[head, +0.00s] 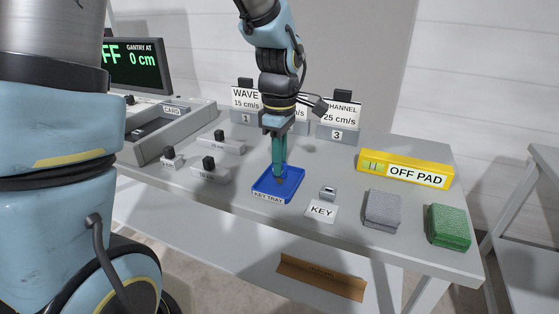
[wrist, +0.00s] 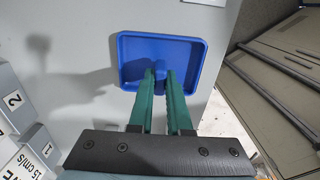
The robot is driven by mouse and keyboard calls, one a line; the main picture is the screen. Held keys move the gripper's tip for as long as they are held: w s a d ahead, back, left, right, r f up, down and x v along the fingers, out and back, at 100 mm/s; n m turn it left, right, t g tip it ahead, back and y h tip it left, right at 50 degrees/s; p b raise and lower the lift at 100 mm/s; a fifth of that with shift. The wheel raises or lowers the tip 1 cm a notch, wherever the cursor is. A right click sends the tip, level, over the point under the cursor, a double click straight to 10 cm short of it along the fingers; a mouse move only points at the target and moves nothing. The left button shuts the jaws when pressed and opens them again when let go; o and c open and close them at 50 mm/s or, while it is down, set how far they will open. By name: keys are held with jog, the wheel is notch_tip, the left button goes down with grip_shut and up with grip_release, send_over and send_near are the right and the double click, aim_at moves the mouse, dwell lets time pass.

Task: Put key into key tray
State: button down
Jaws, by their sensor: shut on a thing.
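The blue key tray (head: 265,194) lies on the table near its front edge; it also shows in the wrist view (wrist: 127,50). My gripper (head: 279,174) points straight down into the tray, its green fingertips (wrist: 160,76) low over the tray floor. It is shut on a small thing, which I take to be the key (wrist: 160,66). Only a small bluish bit of it shows between the fingertips in the wrist view. I cannot tell whether it touches the tray floor. A white KEY label (head: 321,211) lies right of the tray.
A small grey block (head: 328,193) stands behind the KEY label. Small holders with black knobs (head: 209,170) stand left of the tray. Numbered signs stand behind.

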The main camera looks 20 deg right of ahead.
jog(key=shift+f, duration=0.1)
jog(key=shift+f, duration=0.1)
jog(key=c, duration=0.9)
grip_release()
jog(key=shift+o, duration=0.2)
notch_tip(320, 180, up, 12)
jog(key=shift+r+b, duration=0.2)
jog(key=shift+b, duration=0.2)
jog(key=a+f+m, duration=0.5)
jog(key=a+f, duration=0.1)
jog(key=a, duration=0.6)
jog(key=w+a+f+m+t, duration=0.1)
jog(key=a+f+m, duration=0.4)
jog(key=a, duration=0.8)
jog(key=shift+a+f+m+t, duration=0.3)
jog(key=shift+f, duration=0.6)
